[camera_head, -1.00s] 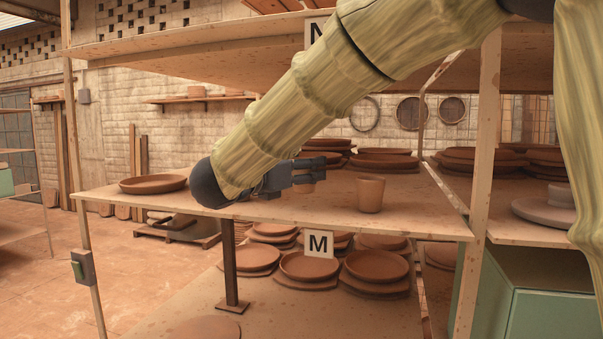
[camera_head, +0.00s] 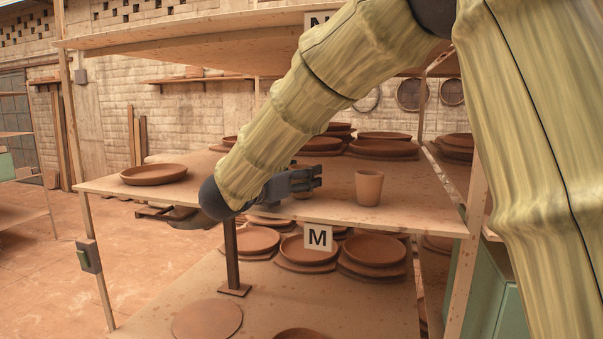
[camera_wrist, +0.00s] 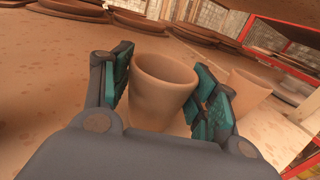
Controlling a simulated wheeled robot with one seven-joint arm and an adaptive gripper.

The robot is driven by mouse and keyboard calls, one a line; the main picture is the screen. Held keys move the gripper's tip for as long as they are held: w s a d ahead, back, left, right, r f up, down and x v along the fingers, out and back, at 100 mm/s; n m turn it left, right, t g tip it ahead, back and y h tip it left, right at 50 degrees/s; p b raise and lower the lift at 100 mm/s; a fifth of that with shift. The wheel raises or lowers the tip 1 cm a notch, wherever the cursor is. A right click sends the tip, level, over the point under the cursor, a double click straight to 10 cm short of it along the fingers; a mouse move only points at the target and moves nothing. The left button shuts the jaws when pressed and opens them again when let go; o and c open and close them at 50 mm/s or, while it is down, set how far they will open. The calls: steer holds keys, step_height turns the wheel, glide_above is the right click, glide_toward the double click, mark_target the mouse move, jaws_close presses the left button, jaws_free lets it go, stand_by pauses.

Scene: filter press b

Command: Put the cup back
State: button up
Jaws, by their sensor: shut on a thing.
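My gripper (camera_head: 305,180) is at the middle shelf board, shut on a terracotta cup (camera_wrist: 160,88). In the wrist view the cup is upright or nearly so, with its open mouth up, between the teal finger pads. In the head view the held cup is mostly hidden behind the fingers. I cannot tell whether its base touches the board. A second, similar cup (camera_head: 368,188) stands upright on the same board to the right of my gripper. It also shows in the wrist view (camera_wrist: 243,96), just right of the right finger and apart from the held cup.
The middle shelf board (camera_head: 420,213) carries a shallow dish (camera_head: 153,174) at left and stacked plates (camera_head: 383,147) behind. A sign "M" (camera_head: 318,237) hangs at its front edge. Another board is close above. The lower board holds several plates. Shelf posts (camera_head: 465,260) stand at right.

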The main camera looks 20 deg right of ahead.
steer(key=shift+w+f, duration=0.1)
steer(key=shift+f, duration=0.05)
steer(key=o, duration=1.2)
steer(key=shift+c, duration=0.2)
steer(key=b+v, duration=0.5)
steer(key=v, duration=0.7)
steer(key=shift+a, duration=0.1)
